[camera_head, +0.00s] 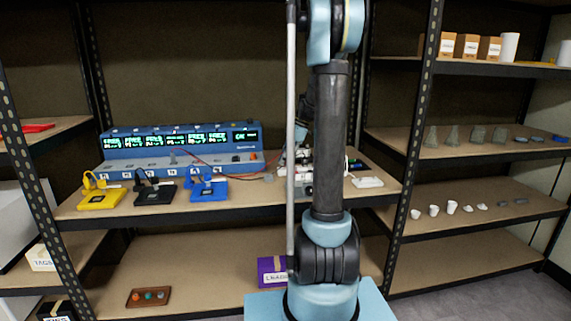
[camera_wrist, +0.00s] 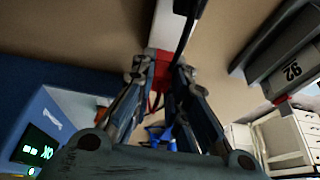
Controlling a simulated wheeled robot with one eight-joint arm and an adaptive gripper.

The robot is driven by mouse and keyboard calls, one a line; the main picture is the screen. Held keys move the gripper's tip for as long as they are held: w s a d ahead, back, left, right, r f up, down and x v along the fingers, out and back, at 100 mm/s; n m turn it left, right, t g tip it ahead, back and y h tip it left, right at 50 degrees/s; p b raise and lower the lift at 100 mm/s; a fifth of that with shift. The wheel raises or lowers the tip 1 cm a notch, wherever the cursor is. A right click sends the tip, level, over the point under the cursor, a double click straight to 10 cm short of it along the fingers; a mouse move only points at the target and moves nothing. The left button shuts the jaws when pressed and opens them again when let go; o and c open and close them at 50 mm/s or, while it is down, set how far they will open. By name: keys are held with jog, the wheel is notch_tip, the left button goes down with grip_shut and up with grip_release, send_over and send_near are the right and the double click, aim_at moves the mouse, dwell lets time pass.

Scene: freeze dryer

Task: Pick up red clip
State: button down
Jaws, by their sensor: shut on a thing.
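In the wrist view, my gripper (camera_wrist: 162,80) has its two fingers close together around a small red piece, the red clip (camera_wrist: 161,71). The clip sits between the fingertips, against a pale block (camera_wrist: 164,27). I cannot tell whether it touches that block. A black cable (camera_wrist: 187,32) runs from near the fingertips to the top edge. Blue pieces (camera_wrist: 165,134) show behind the fingers. In the head view, my arm hides most of the gripper, and the clip cannot be made out.
A blue instrument (camera_head: 180,140) with several green displays stands on the middle shelf. Yellow (camera_head: 101,198), black (camera_head: 154,193) and blue (camera_head: 208,189) devices lie before it. A purple box (camera_head: 270,269) is on the lower shelf. The right-hand shelves hold boxes and small vessels.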

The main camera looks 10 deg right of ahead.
notch_tip(320, 180, up, 10)
jog(key=shift+f, duration=0.2)
jog(key=shift+r, duration=0.1)
dwell(0.4)
notch_tip(320, 180, up, 2)
jog(key=shift+r, duration=0.1)
jog(key=shift+s, duration=0.1)
dwell(0.4)
jog(key=s, duration=0.6)
jog(key=shift+s+d, duration=0.3)
jog(key=s, duration=0.6)
jog(key=shift+s+d, duration=0.25)
jog(key=shift+s, duration=0.15)
